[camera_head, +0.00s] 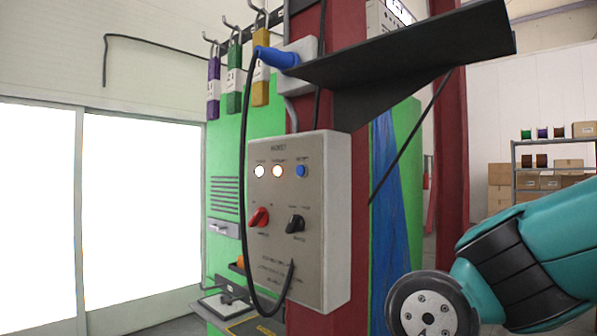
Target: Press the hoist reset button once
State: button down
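The hoist control box (300,265) is a grey-beige panel fixed to a dark red post, with HOIST printed at its top. A small blue button (300,171) sits at the upper right of its face; its label is too small to read. Left of it are a white lit lamp (259,171) and an orange-rimmed lit lamp (277,171). Below are a red rotary switch (259,217) and a black rotary switch (295,223). My teal arm shows at the lower right, apart from the box. My gripper is not in view.
A dark shelf bracket (410,50) juts out above the box to the right. A black cable (242,180) with a blue plug (276,58) loops down past the panel's left side and across its lower face. Coloured tags (234,80) hang on hooks. Storage shelves (548,165) stand far right.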

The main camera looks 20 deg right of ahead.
aim_at(300, 170)
jog(key=u, duration=0.55)
jog(key=k, duration=1.25)
jog(key=u, duration=1.05)
jog(key=i, duration=1.35)
jog(key=z, duration=0.9)
